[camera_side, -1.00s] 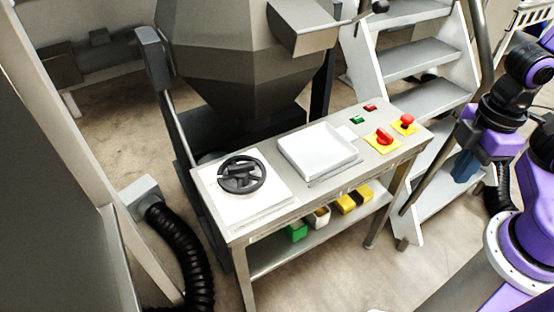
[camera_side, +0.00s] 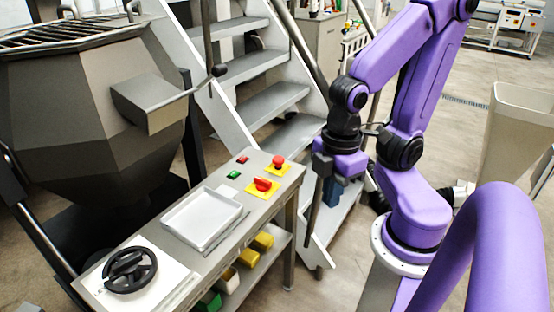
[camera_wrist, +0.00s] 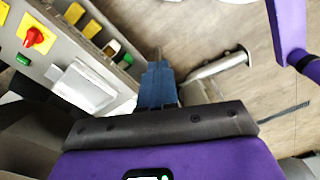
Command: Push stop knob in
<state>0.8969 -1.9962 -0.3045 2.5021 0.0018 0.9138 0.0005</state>
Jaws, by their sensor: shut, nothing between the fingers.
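The stop knob (camera_side: 278,161) is a red mushroom-shaped button on a yellow plate at the far right end of the steel control table (camera_side: 232,212) in the side view. A red rotary switch (camera_side: 262,184) on its own yellow plate sits in front of it; this switch also shows in the wrist view (camera_wrist: 34,37). My gripper (camera_side: 331,192) has blue fingers and points down, to the right of the table and apart from the knob. In the wrist view my gripper (camera_wrist: 157,68) is shut and empty. The knob itself is not visible there; only a yellow plate corner shows at the left edge.
A green button (camera_side: 234,174) and a small red button (camera_side: 243,159) sit behind the switches. A white tray (camera_side: 200,220) and a black handwheel (camera_side: 130,271) are further left on the table. White stairs (camera_side: 272,100) stand close behind my gripper.

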